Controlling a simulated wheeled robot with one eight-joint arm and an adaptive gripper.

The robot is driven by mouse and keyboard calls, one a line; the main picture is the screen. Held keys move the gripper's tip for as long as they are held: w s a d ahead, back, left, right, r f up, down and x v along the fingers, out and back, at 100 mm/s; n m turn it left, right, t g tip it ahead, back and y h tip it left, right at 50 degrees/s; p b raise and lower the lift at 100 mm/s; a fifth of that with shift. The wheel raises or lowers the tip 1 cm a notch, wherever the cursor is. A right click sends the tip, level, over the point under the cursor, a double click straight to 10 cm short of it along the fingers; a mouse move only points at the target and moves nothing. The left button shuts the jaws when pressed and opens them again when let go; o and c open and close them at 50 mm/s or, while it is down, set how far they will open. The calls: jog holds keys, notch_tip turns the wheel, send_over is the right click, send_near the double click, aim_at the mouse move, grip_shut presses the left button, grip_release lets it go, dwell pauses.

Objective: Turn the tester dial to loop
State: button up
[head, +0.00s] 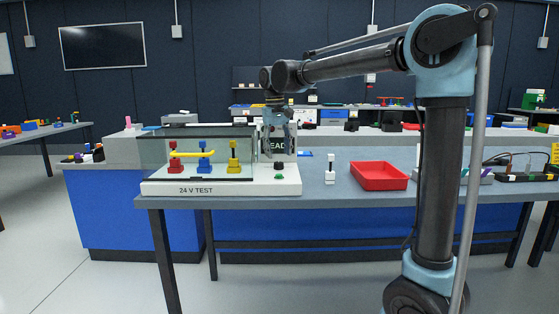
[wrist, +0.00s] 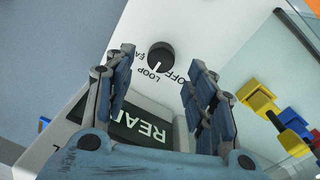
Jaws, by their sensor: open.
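The tester (head: 165,189) is a white "24 V TEST" base on the table with a clear case at its left. Its black dial (wrist: 160,55) shows in the wrist view with a white pointer mark by the LOOP lettering; OFF is printed to the right. I cannot tell exactly where the mark points. The dial also shows small in the head view (head: 279,165). My gripper (head: 278,122) is open and empty, above the tester's right part, in front of the READ display (wrist: 140,126). In the wrist view the dial appears beyond the fingertips, between them, apart from both fingers.
Inside the clear case (head: 215,146) stand red, blue and yellow posts, with a yellow bar across two. A white-black piece (head: 330,168) and a red tray (head: 379,176) lie to the right.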

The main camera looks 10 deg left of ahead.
aim_at(277, 163)
notch_tip(277, 163, up, 8)
jog(key=shift+a+f, duration=0.15)
dwell(0.4)
